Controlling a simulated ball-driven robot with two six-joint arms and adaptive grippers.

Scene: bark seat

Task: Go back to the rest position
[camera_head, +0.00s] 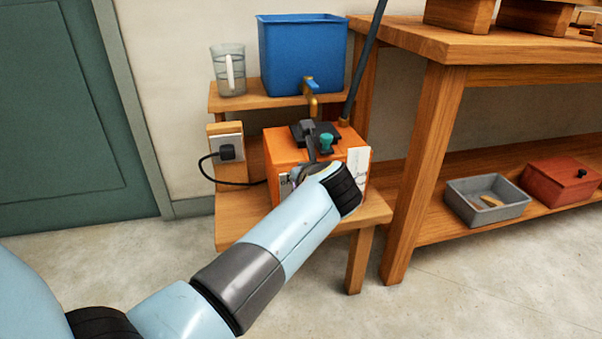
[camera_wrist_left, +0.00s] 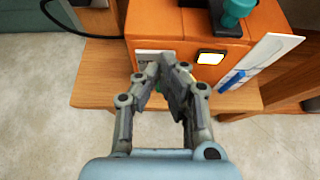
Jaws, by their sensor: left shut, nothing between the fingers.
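My left arm reaches in from the lower left in the head view. Its gripper (camera_head: 308,168) is at the front of the orange machine (camera_head: 285,143), mostly hidden behind my wrist. In the left wrist view the gripper (camera_wrist_left: 166,64) is shut and empty, its fingertips in front of the machine's lower front face (camera_wrist_left: 155,22). I cannot tell whether they touch it. A lit white square (camera_wrist_left: 211,57) on that face is to the right of the fingertips. My right gripper is in neither view.
The machine stands on a low wooden stand (camera_head: 235,222). A blue tank (camera_head: 300,60) with a brass tap (camera_head: 312,95) and a clear jug (camera_head: 228,72) are on the shelf behind. A black cable (camera_head: 215,170) runs left to a socket. A wooden bench (camera_head: 425,150) stands at right.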

